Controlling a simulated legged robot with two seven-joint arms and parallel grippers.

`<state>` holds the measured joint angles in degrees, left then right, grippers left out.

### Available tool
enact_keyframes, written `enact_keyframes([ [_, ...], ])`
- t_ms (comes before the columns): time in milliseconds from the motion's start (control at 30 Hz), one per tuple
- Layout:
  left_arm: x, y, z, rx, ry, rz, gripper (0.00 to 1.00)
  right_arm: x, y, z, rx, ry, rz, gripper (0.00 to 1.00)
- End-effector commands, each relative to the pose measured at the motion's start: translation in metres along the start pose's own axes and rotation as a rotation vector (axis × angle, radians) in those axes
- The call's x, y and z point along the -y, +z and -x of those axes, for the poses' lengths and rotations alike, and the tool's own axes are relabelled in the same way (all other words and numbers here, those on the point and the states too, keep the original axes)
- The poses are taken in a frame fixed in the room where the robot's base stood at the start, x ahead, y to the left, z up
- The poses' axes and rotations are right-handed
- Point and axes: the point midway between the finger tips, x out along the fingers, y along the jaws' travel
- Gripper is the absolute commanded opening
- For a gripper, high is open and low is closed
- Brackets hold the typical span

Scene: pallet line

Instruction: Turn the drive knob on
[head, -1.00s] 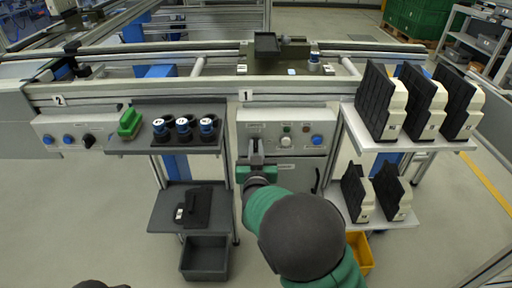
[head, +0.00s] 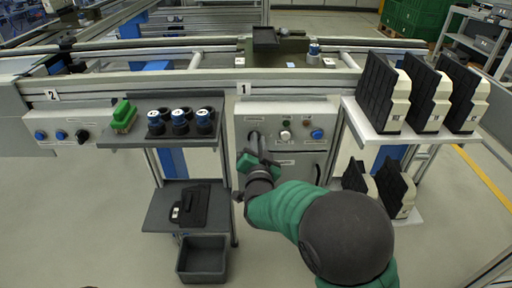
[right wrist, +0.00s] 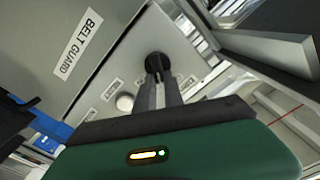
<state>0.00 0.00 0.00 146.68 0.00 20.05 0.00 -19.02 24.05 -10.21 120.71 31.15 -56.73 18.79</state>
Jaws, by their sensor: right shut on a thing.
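The drive knob (right wrist: 157,63) is a dark round knob on the grey control panel (right wrist: 115,80), seen in the right wrist view. In the head view this panel (head: 265,120) sits under the "1" sign. My right gripper (right wrist: 162,88) has its two fingers closed on the knob. In the head view the right gripper (head: 254,147) reaches the left part of the panel, rolled to a slant. It mostly hides the knob there. My left gripper is not in view.
Right is a shelf (head: 385,137) with black-and-cream parts. A belt guard (right wrist: 55,45) is close in the wrist view.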

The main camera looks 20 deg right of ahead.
Motion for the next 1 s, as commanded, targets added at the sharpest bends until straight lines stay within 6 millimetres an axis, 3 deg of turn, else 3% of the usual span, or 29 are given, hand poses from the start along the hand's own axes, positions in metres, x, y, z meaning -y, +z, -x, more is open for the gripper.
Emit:
enact_keyframes([
  [1000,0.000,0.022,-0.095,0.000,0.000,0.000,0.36,-0.019,0.011,0.000,0.000,0.005,-0.888,0.00],
])
